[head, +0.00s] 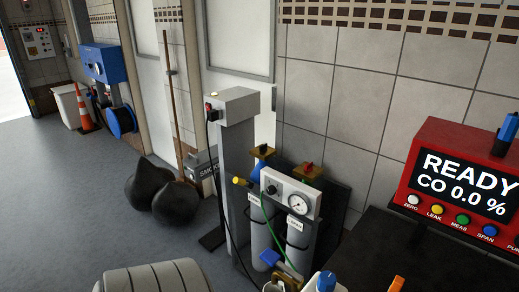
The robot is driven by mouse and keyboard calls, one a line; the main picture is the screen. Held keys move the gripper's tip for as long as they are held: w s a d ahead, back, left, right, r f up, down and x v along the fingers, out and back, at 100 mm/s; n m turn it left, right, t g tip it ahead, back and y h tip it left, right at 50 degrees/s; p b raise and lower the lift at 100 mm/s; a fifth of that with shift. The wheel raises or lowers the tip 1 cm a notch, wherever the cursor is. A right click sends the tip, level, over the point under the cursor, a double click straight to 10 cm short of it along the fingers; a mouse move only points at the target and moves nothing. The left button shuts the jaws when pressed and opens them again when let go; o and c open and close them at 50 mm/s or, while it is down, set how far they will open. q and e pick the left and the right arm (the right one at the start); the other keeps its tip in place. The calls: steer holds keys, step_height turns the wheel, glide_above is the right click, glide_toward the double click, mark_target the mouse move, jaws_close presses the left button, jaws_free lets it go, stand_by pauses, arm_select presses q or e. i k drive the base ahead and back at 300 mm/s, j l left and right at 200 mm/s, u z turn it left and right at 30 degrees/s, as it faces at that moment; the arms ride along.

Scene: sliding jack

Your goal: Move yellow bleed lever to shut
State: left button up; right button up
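A small yellow-tipped lever (240,181) sticks out at the left of a pale gauge panel (289,192), pointing left and slightly up. It looks like the bleed lever, but its pivot and any shut marking are too small to read. The panel carries a dark knob and a round dial gauge (299,204). Two grey cylinders (262,233) stand below it, with a green hose running down.
A grey post (238,160) with a box on top stands just left of the cylinders. A red analyser (465,185) reading "READY CO 0.0 %" is on a dark bench (390,245) at right. Black bags (176,203) lie farther left.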

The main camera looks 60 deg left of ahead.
mark_target(238, 181)
steer(key=u, duration=2.05)
steer(key=z, duration=0.25)
